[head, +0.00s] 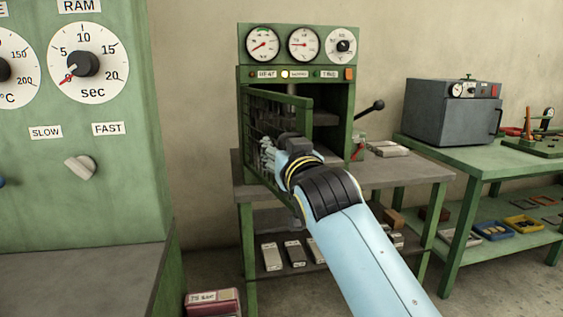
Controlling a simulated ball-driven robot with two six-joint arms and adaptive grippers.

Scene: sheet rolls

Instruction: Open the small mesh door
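The small mesh door (262,115) has a green frame and dark wire mesh. It is on the front of a green press cabinet (300,85) on a table. The door stands partly open, its right edge swung out toward me, and the dark inside of the cabinet shows to its right. My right arm comes in from the lower right. Its gripper (268,155) is at the lower part of the door, overlapping the mesh in view. The wrist hides part of the door, and I cannot tell whether the fingers grip or touch it. My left gripper is out of view.
The cabinet stands on a grey-topped table (400,171) with a black-knobbed lever (371,107) at its right. A large green panel with dials (90,140) fills the left. A grey oven (452,112) sits on a green bench at right. A red box (213,301) lies low in front.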

